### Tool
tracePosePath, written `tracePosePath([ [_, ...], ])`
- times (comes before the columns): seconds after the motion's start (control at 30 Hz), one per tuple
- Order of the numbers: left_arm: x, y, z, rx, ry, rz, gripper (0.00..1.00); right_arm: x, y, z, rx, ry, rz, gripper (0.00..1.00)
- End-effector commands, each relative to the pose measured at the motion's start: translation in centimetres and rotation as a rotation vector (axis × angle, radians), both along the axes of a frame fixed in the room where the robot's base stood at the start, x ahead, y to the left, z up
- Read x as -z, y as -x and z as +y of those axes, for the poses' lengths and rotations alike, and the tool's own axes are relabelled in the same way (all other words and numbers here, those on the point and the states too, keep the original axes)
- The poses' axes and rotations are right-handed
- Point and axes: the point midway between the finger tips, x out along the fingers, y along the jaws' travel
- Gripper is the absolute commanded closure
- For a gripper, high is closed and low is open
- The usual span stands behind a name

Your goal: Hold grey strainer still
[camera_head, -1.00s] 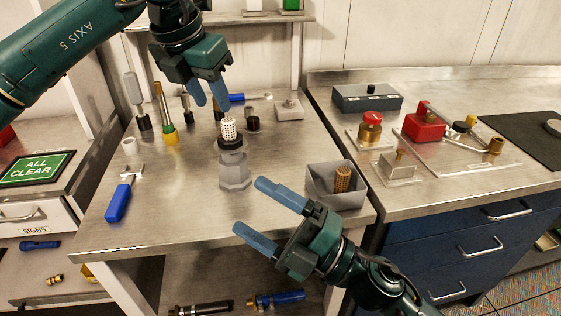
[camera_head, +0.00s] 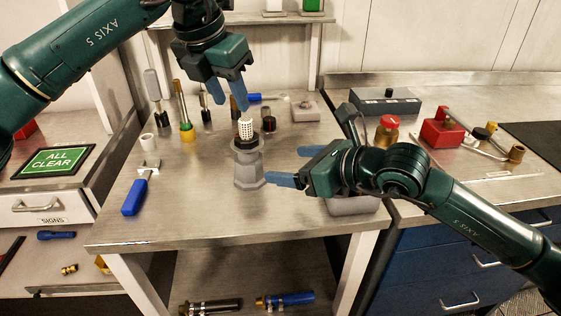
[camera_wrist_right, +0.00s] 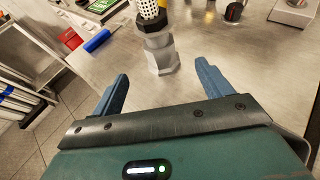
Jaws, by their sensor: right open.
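The grey strainer (camera_head: 249,166) stands upright on the steel bench, with a black ring and a white perforated cartridge (camera_head: 246,129) on top. In the right wrist view the grey strainer body (camera_wrist_right: 160,54) stands beyond and between the fingers. My right gripper (camera_head: 284,166) is open, its blue fingers pointing left at the strainer's lower right side, apparently just short of it. My left gripper (camera_head: 229,98) is above and a little left of the cartridge, fingers pointing down; a gap shows between its fingers and nothing is held there.
A blue-handled tool (camera_head: 141,190) lies at the left of the bench. Several upright tools and fittings, one with a yellow base (camera_head: 187,132), stand behind. A grey bin (camera_head: 352,205) is mostly hidden behind my right arm.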

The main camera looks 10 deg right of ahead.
Motion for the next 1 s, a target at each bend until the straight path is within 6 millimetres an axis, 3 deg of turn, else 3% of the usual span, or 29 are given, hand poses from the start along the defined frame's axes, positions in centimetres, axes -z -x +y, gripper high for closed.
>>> tracePosePath([
  [0.6,0.0,0.0,0.0,0.0,0.0,0.0,0.64,4.0,-6.8,7.0,-0.003,-0.001,-0.001,0.22],
  [1.0,0.0,0.0,0.0,0.0,0.0,0.0,0.64,4.9,-8.3,8.5,-0.003,-0.002,0.0,0.22],
])
